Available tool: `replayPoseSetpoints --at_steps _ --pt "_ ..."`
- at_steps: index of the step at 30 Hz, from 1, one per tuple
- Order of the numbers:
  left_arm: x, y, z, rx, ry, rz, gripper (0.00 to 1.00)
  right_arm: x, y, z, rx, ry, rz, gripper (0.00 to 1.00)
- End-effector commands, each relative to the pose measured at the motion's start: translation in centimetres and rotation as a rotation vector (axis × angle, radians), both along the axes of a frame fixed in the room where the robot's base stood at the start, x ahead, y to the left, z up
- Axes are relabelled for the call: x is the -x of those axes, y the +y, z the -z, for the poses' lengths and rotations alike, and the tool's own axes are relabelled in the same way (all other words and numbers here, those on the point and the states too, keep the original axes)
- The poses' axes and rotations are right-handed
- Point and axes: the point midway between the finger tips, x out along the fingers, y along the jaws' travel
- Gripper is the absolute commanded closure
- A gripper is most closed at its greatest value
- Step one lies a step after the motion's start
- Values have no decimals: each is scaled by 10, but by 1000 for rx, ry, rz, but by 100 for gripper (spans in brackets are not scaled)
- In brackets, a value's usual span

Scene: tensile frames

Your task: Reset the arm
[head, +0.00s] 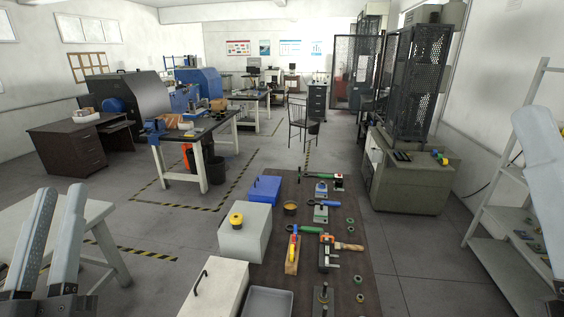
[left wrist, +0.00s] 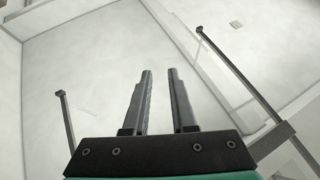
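My left gripper (head: 52,238) stands at the lower left of the head view, its two grey fingers pointing up and apart with nothing between them. In the left wrist view the fingers (left wrist: 158,100) show a clear gap against a pale wall and ceiling. At the right edge of the head view a large pale grey part of my right arm or gripper (head: 545,165) shows. It is cut off by the frame, so its finger opening cannot be judged. Neither gripper is near the objects on the table.
A dark workbench (head: 375,285) in the middle holds a grey box (head: 245,240), a blue case (head: 263,189), a white box (head: 212,290), a grey tray (head: 268,302) and several tools. A white table (head: 95,212) is at left, a shelf rack (head: 490,215) at right.

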Motion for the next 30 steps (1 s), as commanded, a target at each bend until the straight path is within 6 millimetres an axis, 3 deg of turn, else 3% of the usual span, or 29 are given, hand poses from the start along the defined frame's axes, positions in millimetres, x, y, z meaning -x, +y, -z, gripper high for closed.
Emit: replayPoseSetpoints --at_steps 1,3,5,7,9,21,25,30 --pt "14 1 -32 5 -79 35 75 0 0 0 0 0 0 50" --pt "34 -6 -70 1 -178 111 75 0 0 0 0 0 0 50" --pt "53 -24 -95 -12 -251 216 75 0 0 0 0 0 0 50" --pt "57 -50 -99 -44 -250 339 75 0 0 -5 0 1 0 50" --pt "55 -47 -143 -40 -247 325 75 0 0 -50 0 1 0 50" --pt "54 -47 -300 -38 -243 323 75 0 0 -209 0 -1 0 50" --pt "54 -47 -320 -38 -243 323 75 0 0 -229 0 0 0 50" --pt "54 -47 -319 -37 -242 323 75 0 0 -228 0 0 0 50"
